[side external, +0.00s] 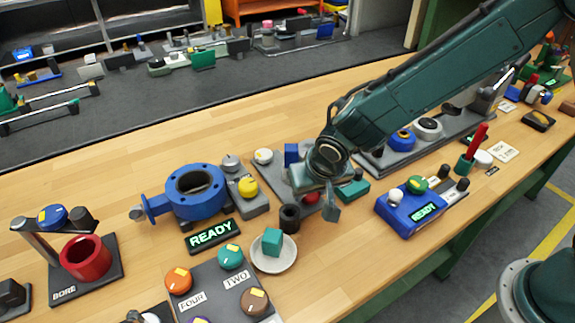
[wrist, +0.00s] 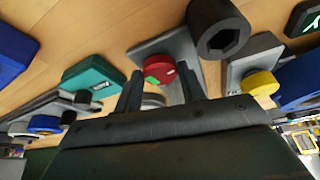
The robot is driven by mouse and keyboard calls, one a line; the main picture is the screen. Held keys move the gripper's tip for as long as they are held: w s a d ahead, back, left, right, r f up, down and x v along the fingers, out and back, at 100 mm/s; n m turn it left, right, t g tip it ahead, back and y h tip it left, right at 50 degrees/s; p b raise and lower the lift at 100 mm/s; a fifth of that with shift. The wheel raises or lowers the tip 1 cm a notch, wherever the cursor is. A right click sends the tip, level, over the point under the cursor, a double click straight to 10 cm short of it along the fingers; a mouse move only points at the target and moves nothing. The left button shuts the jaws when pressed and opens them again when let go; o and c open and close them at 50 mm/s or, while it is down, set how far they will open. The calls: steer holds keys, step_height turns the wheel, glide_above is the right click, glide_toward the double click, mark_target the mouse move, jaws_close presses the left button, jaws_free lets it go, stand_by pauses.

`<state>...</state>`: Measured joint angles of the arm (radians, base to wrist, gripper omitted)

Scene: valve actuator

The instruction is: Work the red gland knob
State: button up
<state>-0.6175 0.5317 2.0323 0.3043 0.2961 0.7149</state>
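The red gland knob (wrist: 158,69) is a round red knob with a small green mark and a pale mark on its face. It sits on a grey base plate (wrist: 152,46). In the wrist view my gripper (wrist: 160,77) has its two dark fingers apart, with the knob showing between their tips. I cannot tell whether either finger touches it. In the side view my gripper (side external: 318,194) points down over the knob (side external: 311,197), which is mostly hidden behind the gripper.
A black hex socket (side external: 289,217) stands close to the knob. A teal block (side external: 353,187) lies to its right, and a yellow knob (side external: 248,186) and blue flanged valve body (side external: 193,188) to its left. A white dish (side external: 274,262) with a teal cube stands in front.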

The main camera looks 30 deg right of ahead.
steer(key=o, duration=0.4)
steer(key=shift+o, duration=0.2)
steer(key=shift+r, duration=0.1)
steer(key=v, duration=1.3)
steer(key=shift+s+r, duration=0.2)
steer(key=shift+r, duration=0.05)
steer(key=s+d+r, duration=0.3)
steer(key=d+r, duration=0.1)
steer(key=d, duration=0.3)
steer(key=s+d+r, duration=0.3)
steer(key=d, duration=0.3)
steer(key=s+d+n, duration=0.1)
steer(key=s+d, duration=0.3)
steer(key=s, duration=0.2)
steer(key=s+d+r+n+t+y, duration=0.1)
steer(key=s+d, duration=0.3)
steer(key=s, duration=0.2)
steer(key=shift+s+d+r+n, duration=0.15)
steer(key=shift+s+r+n, duration=0.05)
steer(key=shift+s+n, duration=0.1)
